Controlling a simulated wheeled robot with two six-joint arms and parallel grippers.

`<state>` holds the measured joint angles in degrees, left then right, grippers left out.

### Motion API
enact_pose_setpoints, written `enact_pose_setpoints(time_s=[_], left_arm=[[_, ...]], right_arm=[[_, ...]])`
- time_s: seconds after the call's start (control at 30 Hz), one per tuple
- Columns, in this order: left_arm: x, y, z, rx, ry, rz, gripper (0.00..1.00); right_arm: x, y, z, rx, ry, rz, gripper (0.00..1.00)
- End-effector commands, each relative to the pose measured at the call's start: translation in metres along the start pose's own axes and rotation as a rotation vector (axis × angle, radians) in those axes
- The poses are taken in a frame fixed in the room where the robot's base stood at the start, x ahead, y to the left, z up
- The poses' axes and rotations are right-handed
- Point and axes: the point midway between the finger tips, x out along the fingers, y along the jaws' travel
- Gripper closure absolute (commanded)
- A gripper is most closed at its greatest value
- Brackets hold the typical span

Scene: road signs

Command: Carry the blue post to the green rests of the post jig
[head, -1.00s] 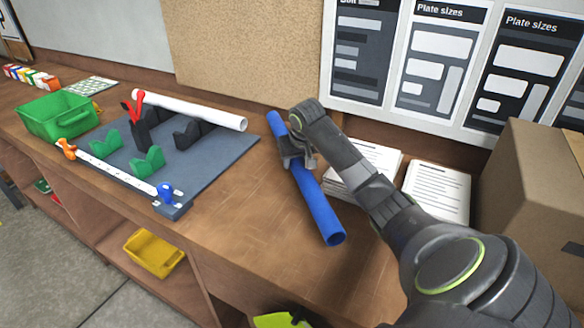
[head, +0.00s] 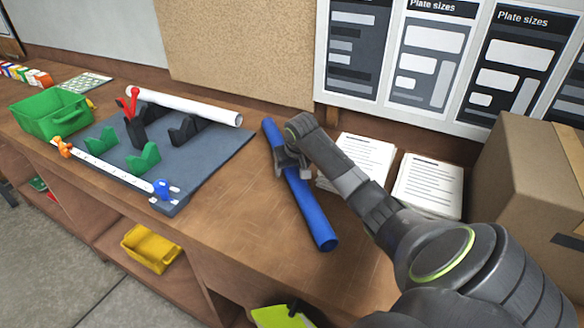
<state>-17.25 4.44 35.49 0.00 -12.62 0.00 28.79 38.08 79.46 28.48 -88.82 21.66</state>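The blue post (head: 313,213) is a long tube slanting from the back toward the front, right of the jig. My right gripper (head: 288,165) is around the post's upper half and looks shut on it. I cannot tell for sure whether the post touches the bench. The post jig (head: 205,168) is a dark grey board at the left. Its green rests are a near one (head: 144,158) and a farther one (head: 103,140), both empty. A white post (head: 190,107) lies across the dark rests (head: 186,129) at the back. My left gripper is not in view.
A green bin (head: 52,112) stands left of the jig. A white strip with an orange clamp (head: 62,147) and a blue clamp (head: 163,189) edges the board. Paper stacks (head: 428,185) and a cardboard box (head: 528,190) are at the right. A red-handled tool (head: 133,105) stands up on the jig.

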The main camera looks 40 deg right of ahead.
Motion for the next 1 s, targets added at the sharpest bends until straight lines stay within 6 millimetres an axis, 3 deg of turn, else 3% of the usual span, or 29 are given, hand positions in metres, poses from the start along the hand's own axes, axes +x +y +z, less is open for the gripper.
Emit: enact_pose_setpoints(time_s=[0.37,0.53,0.8,1.0], left_arm=[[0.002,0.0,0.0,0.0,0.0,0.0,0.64],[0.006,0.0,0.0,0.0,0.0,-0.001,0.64],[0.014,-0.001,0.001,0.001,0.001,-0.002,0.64],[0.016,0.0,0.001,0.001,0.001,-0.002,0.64]], right_arm=[[-0.009,0.0,-0.002,-0.001,0.004,0.0,0.35],[-0.035,0.001,-0.002,-0.003,0.005,0.001,0.35],[-0.092,0.0,-0.002,-0.001,0.005,0.001,0.35],[-0.117,0.0,-0.002,0.0,0.002,0.0,0.35]])
